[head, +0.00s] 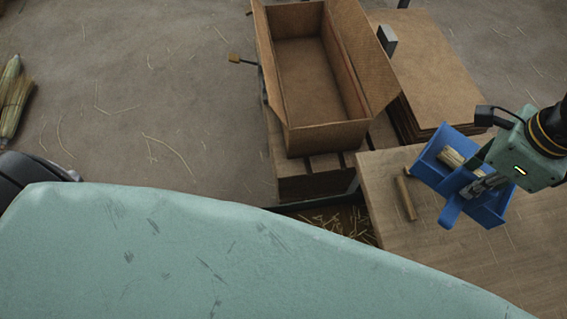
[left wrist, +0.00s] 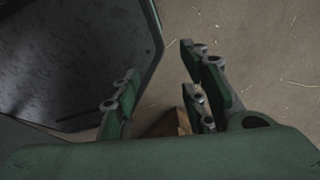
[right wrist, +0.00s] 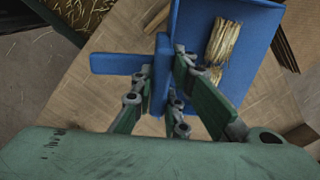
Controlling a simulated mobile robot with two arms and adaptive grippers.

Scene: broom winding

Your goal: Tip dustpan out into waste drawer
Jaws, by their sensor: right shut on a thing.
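The blue dustpan (head: 432,163) is over the right-hand wooden worktop in the head view, with a bundle of straw (head: 450,158) in it. My right gripper (head: 470,190) is shut on the dustpan at its handle side. In the right wrist view the dustpan (right wrist: 240,65) fills the upper middle, the straw (right wrist: 222,42) lying in its pan. The waste drawer (head: 345,222) holds loose straw and lies left of the worktop, partly hidden by my teal body; it also shows at the top left of the right wrist view (right wrist: 75,12). My left gripper (left wrist: 160,68) is open and empty.
An open cardboard box (head: 310,75) stands beyond the drawer. Flat cardboard sheets (head: 430,70) are stacked right of it. A short wooden stick (head: 405,197) lies on the worktop (head: 400,235). A straw broom head (head: 14,100) lies on the floor at far left.

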